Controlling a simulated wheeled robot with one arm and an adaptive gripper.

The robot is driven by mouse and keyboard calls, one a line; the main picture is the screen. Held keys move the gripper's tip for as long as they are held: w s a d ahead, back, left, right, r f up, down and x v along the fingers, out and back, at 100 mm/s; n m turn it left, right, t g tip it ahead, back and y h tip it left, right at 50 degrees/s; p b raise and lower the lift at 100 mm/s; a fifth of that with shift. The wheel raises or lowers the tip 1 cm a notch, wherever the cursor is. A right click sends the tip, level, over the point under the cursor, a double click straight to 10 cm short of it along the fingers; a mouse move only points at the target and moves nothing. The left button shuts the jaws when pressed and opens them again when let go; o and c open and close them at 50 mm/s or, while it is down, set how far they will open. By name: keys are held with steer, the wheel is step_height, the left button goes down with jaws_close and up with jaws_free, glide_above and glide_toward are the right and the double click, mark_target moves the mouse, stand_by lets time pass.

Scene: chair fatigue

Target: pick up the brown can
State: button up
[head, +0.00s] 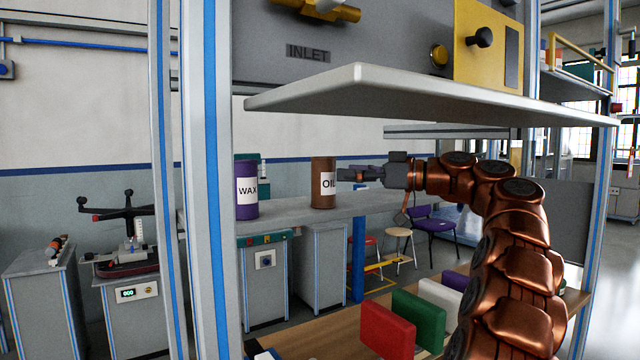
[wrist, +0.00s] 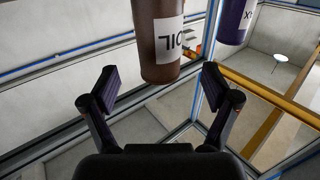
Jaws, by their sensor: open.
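The brown can (head: 322,190) with a white OIL label stands upright on a grey shelf (head: 290,213) in the head view. My gripper (head: 345,175) reaches in from the right and is just to the right of the can, at about label height. In the wrist view the brown can (wrist: 155,45) is ahead of my open gripper (wrist: 153,88), between the lines of the two fingers and a little beyond their tips. The gap between the fingers is empty.
A purple can (head: 246,195) labelled WAX stands left of the brown can; it also shows in the wrist view (wrist: 236,22). A white upper shelf (head: 440,95) overhangs my arm. Blue-edged posts (head: 208,150) stand at the left. Red (head: 388,330) and green (head: 418,318) blocks stand on the lower wooden surface.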

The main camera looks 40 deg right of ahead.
mark_target(324, 171)
steer(key=shift+p+x, duration=0.65)
steer(key=shift+x, duration=2.35)
steer(key=shift+c, duration=0.2)
steer(key=c, duration=1.5)
